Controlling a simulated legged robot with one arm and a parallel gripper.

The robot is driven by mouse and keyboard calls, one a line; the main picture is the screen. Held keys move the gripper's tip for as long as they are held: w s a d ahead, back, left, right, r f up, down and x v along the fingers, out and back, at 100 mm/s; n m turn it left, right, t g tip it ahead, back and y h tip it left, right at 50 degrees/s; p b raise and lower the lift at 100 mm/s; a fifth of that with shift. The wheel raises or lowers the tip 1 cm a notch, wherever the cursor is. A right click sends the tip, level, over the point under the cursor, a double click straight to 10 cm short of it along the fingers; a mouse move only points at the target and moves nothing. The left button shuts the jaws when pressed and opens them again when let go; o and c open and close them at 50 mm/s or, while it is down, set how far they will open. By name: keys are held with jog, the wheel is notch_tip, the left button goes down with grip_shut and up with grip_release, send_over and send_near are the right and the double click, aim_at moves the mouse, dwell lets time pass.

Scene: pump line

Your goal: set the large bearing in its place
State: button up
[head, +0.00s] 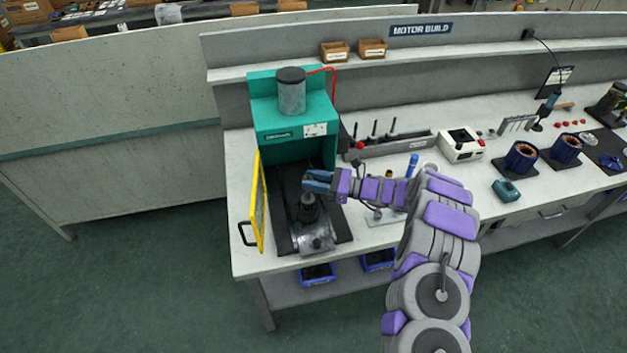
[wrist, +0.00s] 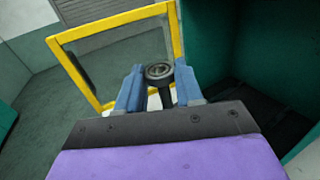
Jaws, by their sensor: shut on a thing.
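My gripper (wrist: 158,88) is shut on a bearing (wrist: 158,71), a dark grey ring with a lighter inner ring, held between the two blue fingertips. In the head view my gripper (head: 316,181) is over the press bed, and the bearing cannot be made out there. Just below the fingers stands a dark upright post (head: 308,206), rising beside or from a grey metal housing (head: 313,238). A dark post (wrist: 167,97) also shows under the bearing in the wrist view. I cannot tell whether bearing and post touch.
The teal press (head: 290,120) stands behind the gripper, over a dark bed plate (head: 283,236). Its yellow-framed door (head: 259,205) is open at the left. A rack with upright pins (head: 390,143) and a white box (head: 461,145) stand to the right.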

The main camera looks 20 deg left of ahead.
aim_at(314, 199)
jog(key=shift+f+b, duration=1.7)
jog(key=shift+f, duration=1)
dwell(1.5)
jog(key=o, duration=1.1)
jog(key=shift+o, duration=0.6)
jog(key=shift+o, duration=0.7)
jog(key=shift+r, duration=0.15)
jog(key=shift+r+p, duration=0.7)
jog(key=shift+r, duration=1.7)
jog(key=shift+r, duration=0.1)
